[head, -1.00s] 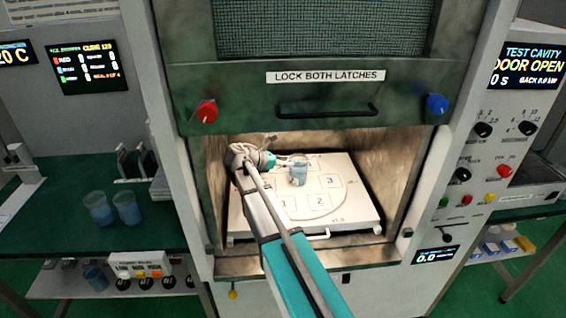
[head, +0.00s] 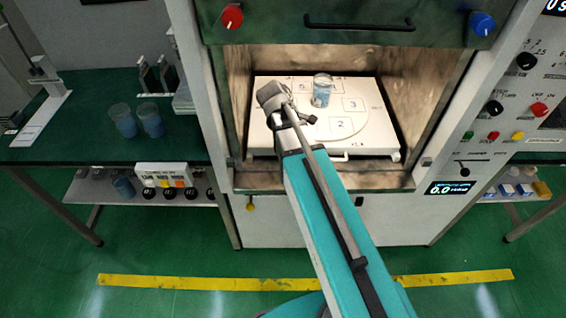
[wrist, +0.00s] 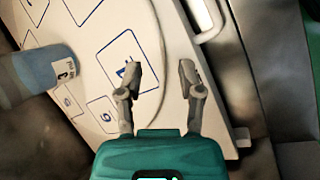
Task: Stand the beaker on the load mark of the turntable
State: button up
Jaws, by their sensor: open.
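The beaker (head: 322,88), clear with blue liquid, stands upright on the white turntable (head: 373,119) inside the open cavity. It also shows at the left of the wrist view (wrist: 45,72), with a small printed label. The turntable has blue-outlined numbered squares; 2 and 3 are readable in the head view. I cannot tell which is the load mark or whether the beaker's base lies on it. My gripper (wrist: 160,75) is open and empty over the turntable's edge, apart from the beaker.
The cavity walls close in on both sides, and the raised door with a black handle (head: 358,24) hangs above. Two blue-filled beakers (head: 122,121) (head: 150,121) stand on the left bench.

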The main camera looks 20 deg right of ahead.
jog(key=s+a+f+m+y, duration=0.2)
jog(key=s+a+m+y, duration=0.4)
jog(key=s+a+m, duration=0.2)
jog(key=shift+s+a+f+m, duration=0.3)
jog(key=shift+s+a, duration=0.2)
jog(key=shift+s, duration=0.6)
